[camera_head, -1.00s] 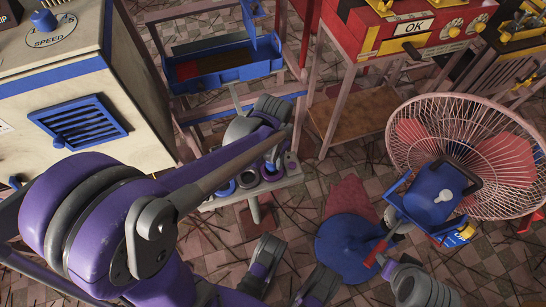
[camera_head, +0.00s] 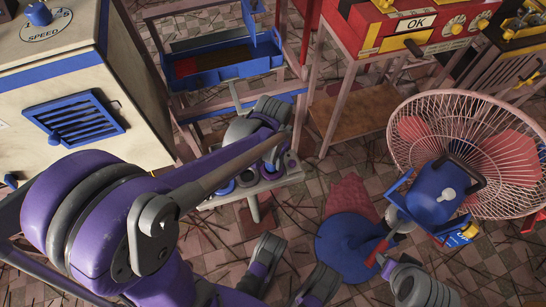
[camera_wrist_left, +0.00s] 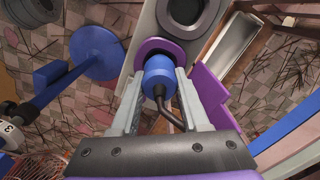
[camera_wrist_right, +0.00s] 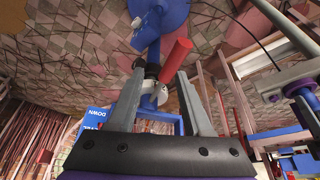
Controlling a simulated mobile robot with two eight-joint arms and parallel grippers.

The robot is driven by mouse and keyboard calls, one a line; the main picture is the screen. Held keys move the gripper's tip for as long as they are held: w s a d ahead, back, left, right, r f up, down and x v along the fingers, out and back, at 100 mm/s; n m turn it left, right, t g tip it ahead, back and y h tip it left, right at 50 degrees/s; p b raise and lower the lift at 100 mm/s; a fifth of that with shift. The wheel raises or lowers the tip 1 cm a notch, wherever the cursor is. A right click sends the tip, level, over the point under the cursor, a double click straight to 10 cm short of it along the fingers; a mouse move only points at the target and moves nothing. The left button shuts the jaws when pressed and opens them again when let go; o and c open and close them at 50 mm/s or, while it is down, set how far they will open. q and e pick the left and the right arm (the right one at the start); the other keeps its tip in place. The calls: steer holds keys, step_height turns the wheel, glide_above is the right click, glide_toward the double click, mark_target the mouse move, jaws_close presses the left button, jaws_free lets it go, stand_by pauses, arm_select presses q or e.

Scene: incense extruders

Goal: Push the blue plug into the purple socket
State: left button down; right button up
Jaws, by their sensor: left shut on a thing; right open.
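The blue plug (camera_wrist_left: 159,76) with its black cable is between the fingers of my left gripper (camera_wrist_left: 158,98), which is shut on it. The purple socket (camera_wrist_left: 151,46), a ring on a grey panel, is directly in front of the plug. The plug overlaps the ring in the left wrist view, and I cannot tell how deep it sits. In the head view the forearm hides most of the plug and the left fingers. My right gripper (camera_wrist_right: 157,100) is open near a red rod (camera_wrist_right: 178,60) on the fan's stand; it holds nothing.
A pink fan (camera_head: 470,150) with a blue motor and a round blue base (camera_head: 350,248) stands on the right. A beige cabinet (camera_head: 85,70) is on the left. A blue tray (camera_head: 222,68) and a red machine (camera_head: 410,35) stand behind. A dark round opening (camera_wrist_left: 187,14) lies beyond the socket.

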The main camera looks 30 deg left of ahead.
mark_target(273, 158)
arm_select(q)
steer(key=shift+f+b, duration=0.4)
steer(key=shift+f, duration=0.25)
steer(key=shift+c, duration=1.6)
jaws_free()
step_height(273, 158, up, 11)
steer(key=p, duration=0.3)
steer(key=shift+f+p, duration=0.1)
steer(key=shift+p, duration=0.3)
